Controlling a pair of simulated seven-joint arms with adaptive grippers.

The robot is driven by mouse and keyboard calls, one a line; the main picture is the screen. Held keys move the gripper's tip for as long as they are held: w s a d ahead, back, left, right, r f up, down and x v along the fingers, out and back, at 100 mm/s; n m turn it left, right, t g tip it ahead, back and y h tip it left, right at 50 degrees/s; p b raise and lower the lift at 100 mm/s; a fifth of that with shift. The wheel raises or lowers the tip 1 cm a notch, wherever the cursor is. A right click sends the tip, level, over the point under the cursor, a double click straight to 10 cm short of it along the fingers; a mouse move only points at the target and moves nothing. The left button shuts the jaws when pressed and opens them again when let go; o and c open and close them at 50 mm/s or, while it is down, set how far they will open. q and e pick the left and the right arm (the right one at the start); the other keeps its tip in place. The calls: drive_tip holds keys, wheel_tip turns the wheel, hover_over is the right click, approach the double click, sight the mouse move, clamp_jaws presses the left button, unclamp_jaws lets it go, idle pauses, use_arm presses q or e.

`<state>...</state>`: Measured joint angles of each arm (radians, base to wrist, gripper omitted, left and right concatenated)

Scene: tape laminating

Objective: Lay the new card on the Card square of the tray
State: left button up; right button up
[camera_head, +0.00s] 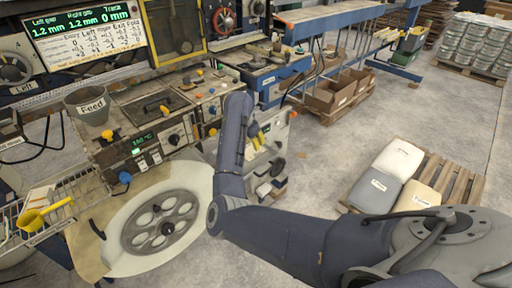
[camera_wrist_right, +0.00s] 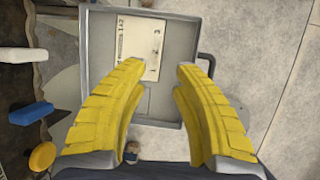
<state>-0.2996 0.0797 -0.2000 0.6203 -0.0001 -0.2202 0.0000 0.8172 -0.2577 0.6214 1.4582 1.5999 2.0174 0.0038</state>
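In the right wrist view a shallow grey tray (camera_wrist_right: 172,104) with a raised rim lies below my right gripper (camera_wrist_right: 162,67). A cream card (camera_wrist_right: 140,46) with printed marks lies flat within the tray's upper part; I cannot tell whether it is the new card. The right gripper's two yellow fingers are spread apart, with nothing seen held between them. Their tips overlap the card's lower edge in the picture; contact cannot be told. In the head view the right gripper's yellow (camera_head: 258,137) shows partly behind my forearm. The Card square cannot be made out. My left gripper is not in view.
In the head view a machine with a Feed cup (camera_head: 91,105) and a large wheel (camera_head: 161,223) stands left. A yellow scoop (camera_head: 31,218) is on the wire rack. A pallet with sacks (camera_head: 398,159) stands right. A blue piece (camera_wrist_right: 31,113) lies left of the tray.

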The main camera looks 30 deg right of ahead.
drive_tip(key=shift+v, duration=1.7)
